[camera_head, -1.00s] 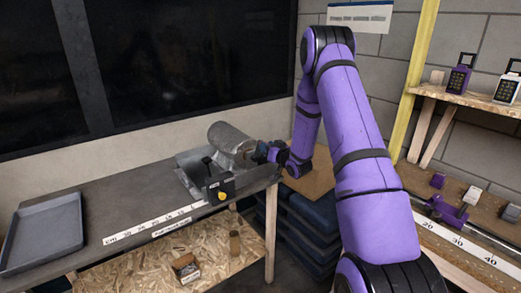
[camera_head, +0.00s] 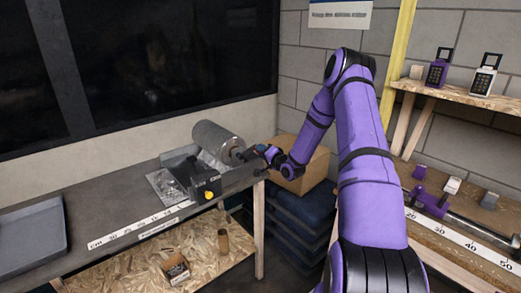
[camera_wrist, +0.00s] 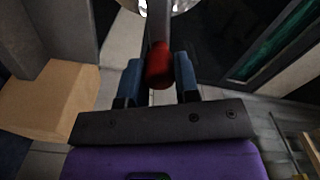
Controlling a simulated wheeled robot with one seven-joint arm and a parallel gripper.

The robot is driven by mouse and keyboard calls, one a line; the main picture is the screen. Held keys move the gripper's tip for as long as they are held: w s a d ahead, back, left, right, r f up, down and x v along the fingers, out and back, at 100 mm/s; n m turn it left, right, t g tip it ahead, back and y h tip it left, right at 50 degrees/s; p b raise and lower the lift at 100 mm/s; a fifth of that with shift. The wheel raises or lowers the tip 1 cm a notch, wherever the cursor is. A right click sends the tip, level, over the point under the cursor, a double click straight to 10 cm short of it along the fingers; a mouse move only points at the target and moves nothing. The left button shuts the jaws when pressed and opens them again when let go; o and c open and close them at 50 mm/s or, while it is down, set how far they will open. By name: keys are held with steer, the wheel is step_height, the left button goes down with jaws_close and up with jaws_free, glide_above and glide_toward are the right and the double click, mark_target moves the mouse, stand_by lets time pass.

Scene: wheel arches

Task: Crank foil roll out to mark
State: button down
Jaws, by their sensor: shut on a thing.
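The foil roll (camera_head: 212,137) lies in a grey metal holder at the right end of the bench. A crinkled silver foil sheet (camera_head: 166,188) lies flat on the bench left of the holder. A white measuring strip (camera_head: 140,228) with numbers runs along the bench's front edge; its mark is too small to read. My gripper (camera_head: 268,154) is at the roll's right end, on the crank. In the wrist view my gripper (camera_wrist: 159,78) has its blue fingers shut on the red crank knob (camera_wrist: 160,62). A metal end shows at the top there.
A black block with a yellow knob (camera_head: 208,195) stands at the holder's front. A grey tray (camera_head: 30,240) is at the bench's left. A cardboard box (camera_head: 302,165) on dark stacked crates (camera_head: 300,215) stands close behind my gripper. Shelves with small items are at right.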

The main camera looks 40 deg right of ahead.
step_height(320, 180, down, 8)
steer(key=a+m, duration=0.2)
steer(key=m, duration=1.1)
steer(key=a+f+m, duration=0.1)
steer(key=a+m, duration=0.7)
steer(key=m, duration=0.4)
steer(key=shift+s+a+m, duration=0.2)
steer(key=shift+m, duration=0.2)
steer(key=c, duration=0.8)
jaws_free()
steer(key=shift+c, duration=0.2)
